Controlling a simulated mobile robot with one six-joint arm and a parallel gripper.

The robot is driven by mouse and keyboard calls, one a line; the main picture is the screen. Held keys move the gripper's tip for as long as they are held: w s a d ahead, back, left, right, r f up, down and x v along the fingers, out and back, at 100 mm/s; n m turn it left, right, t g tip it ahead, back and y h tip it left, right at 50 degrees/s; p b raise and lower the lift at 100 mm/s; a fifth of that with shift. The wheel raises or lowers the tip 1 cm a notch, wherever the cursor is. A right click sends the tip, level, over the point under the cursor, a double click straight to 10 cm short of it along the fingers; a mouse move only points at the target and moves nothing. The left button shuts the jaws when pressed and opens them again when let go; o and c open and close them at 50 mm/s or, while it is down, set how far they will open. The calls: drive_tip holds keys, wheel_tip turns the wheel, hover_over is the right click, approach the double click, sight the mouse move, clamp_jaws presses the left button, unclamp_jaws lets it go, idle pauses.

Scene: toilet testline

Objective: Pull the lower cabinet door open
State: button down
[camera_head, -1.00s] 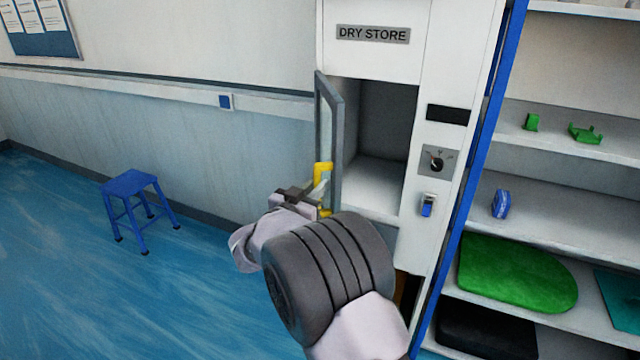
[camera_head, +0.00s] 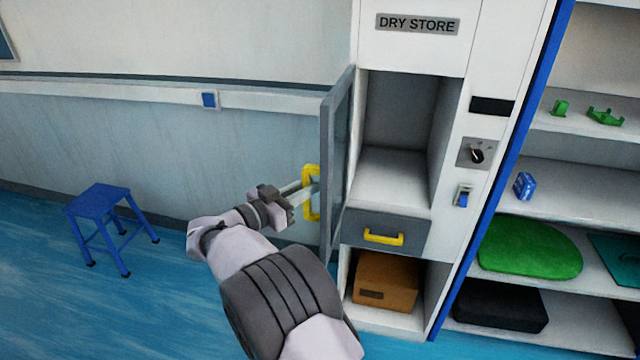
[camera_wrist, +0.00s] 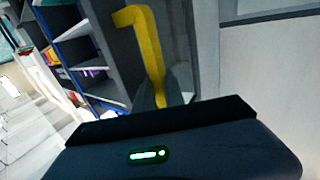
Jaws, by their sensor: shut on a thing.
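The cabinet door (camera_head: 327,135), a grey frame with a glass-like panel, stands wide open on the left side of the white DRY STORE cabinet (camera_head: 415,55). Its yellow handle (camera_head: 308,212) is on the side facing left. My gripper (camera_head: 311,186) is shut on this handle, with my arm reaching up from the bottom of the head view. In the wrist view the yellow handle (camera_wrist: 147,45) rises from between the fingers (camera_wrist: 164,93). The fingertips are partly hidden behind the wrist's dark housing.
Inside the cabinet are an empty upper compartment (camera_head: 405,120), a grey drawer with a yellow handle (camera_head: 384,238) and a brown box (camera_head: 386,283) below. A blue stool (camera_head: 98,200) stands on the floor at left. Open shelves (camera_head: 590,160) stand at right. Floor between stool and arm is clear.

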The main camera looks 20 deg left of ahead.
drive_tip(key=shift+w+a+r+h, duration=0.1)
drive_tip(key=shift+a+h, duration=0.1)
drive_tip(key=shift+h, duration=0.1)
drive_tip(key=c, duration=1.4)
unclamp_jaws()
drive_tip(key=shift+w+d, duration=0.1)
drive_tip(key=p+v, duration=0.3)
drive_tip(key=v, duration=1.4)
drive_tip(key=shift+s+p, duration=0.25)
drive_tip(key=shift+p, duration=0.05)
drive_tip(key=shift+r, duration=0.1)
